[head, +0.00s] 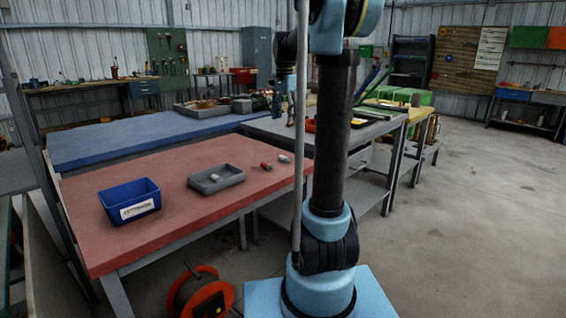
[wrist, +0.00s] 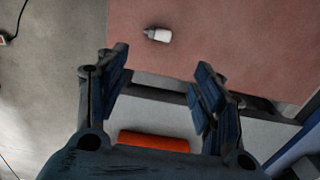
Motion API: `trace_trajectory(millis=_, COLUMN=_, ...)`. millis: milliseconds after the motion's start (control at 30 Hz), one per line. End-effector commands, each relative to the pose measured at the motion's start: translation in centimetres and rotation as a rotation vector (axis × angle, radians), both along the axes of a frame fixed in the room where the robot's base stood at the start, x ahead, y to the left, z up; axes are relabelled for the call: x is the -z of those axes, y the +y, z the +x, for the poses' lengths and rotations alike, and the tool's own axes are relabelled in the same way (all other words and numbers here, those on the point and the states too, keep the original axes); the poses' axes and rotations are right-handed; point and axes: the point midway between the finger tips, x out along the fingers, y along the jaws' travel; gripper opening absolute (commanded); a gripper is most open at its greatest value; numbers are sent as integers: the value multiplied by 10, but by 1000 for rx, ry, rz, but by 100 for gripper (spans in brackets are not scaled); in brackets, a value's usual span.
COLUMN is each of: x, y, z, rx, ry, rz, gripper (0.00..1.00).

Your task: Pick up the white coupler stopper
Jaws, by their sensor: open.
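A small white stopper with a grey end (wrist: 160,35) lies on its side on the red tabletop in the wrist view, close to the table's corner. In the head view a small pale piece (head: 284,158) lies near the right end of the red table (head: 120,180); it looks like the same one. My gripper (wrist: 161,74) is open and empty. The stopper shows beyond the fingertips, between them in the picture and apart from both. The gripper's fingers cannot be made out in the head view.
A red piece (head: 265,166) lies beside the pale one. A grey tray (head: 204,189) holds a small whitish piece. A labelled blue bin (head: 112,206) stands at left. An orange reel (head: 207,297) sits on the floor by the table. An orange shape (wrist: 154,142) shows below my fingers.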

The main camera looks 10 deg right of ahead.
Motion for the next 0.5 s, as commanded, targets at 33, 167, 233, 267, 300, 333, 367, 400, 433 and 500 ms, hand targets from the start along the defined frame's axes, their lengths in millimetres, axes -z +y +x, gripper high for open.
trace_trajectory(millis=33, x=6, y=0, z=0, rx=1, ry=0, rz=0, gripper=61)
trace_trajectory(millis=167, x=27, y=0, z=0, rx=0, ry=0, rz=0, gripper=61)
trace_trajectory(millis=233, x=39, y=0, z=0, rx=0, ry=0, rz=0, gripper=61)
trace_trajectory(millis=267, x=45, y=0, z=0, rx=0, ry=0, rz=0, gripper=61)
trace_trajectory(millis=300, x=51, y=0, z=0, rx=-1, ry=0, rz=0, gripper=61)
trace_trajectory(millis=333, x=57, y=0, z=0, rx=-1, ry=0, rz=0, gripper=61)
trace_trajectory(millis=367, x=62, y=0, z=0, rx=-1, ry=0, rz=0, gripper=61)
trace_trajectory(millis=400, x=69, y=0, z=0, rx=-1, ry=0, rz=0, gripper=61)
trace_trajectory(millis=433, x=74, y=0, z=0, rx=-1, ry=0, rz=0, gripper=61)
trace_trajectory(millis=500, x=86, y=0, z=0, rx=-1, ry=0, rz=0, gripper=61)
